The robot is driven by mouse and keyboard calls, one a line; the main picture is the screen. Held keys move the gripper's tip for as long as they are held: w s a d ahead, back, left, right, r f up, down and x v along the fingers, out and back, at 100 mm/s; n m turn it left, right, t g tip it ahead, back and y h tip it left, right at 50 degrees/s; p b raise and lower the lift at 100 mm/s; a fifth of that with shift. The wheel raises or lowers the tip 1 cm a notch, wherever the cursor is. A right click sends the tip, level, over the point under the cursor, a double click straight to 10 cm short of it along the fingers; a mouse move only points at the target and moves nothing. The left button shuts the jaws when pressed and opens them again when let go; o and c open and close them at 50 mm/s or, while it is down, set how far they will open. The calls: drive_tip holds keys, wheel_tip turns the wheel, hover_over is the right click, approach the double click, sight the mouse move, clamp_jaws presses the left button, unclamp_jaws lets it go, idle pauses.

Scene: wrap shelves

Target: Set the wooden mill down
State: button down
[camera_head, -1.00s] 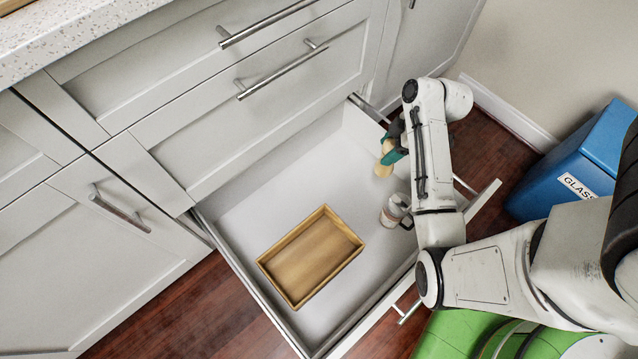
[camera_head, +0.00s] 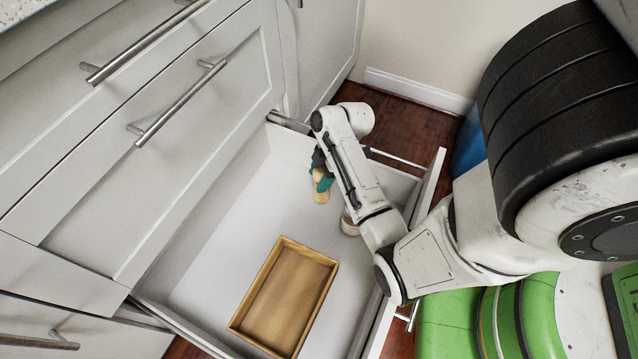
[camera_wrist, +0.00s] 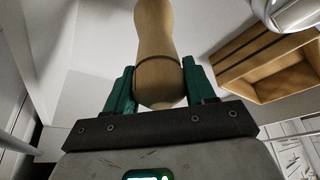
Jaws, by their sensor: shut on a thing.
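The wooden mill (camera_wrist: 157,42) is a pale tan, waisted body with a dark ring groove, and in the wrist view it sits between the two green fingers. In the head view the mill (camera_head: 321,193) is small and partly covered by my gripper (camera_head: 320,176). My gripper is shut on the mill, with a finger on either side of it, also seen in the wrist view (camera_wrist: 160,88). It is over the back right part of the open drawer (camera_head: 215,262). Whether the mill's base touches the drawer floor I cannot tell.
A wooden tray (camera_head: 240,312) lies in the drawer to the left and front of the mill. A blue bin (camera_head: 468,143) is behind my arm. White drawer floor is clear left of the mill.

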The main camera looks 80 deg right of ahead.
sight(321, 198)
drive_tip(key=shift+f+b, duration=0.3)
drive_tip(key=shift+f, duration=0.8)
drive_tip(key=shift+f, duration=0.15)
drive_tip(key=shift+c, duration=1.8)
unclamp_jaws()
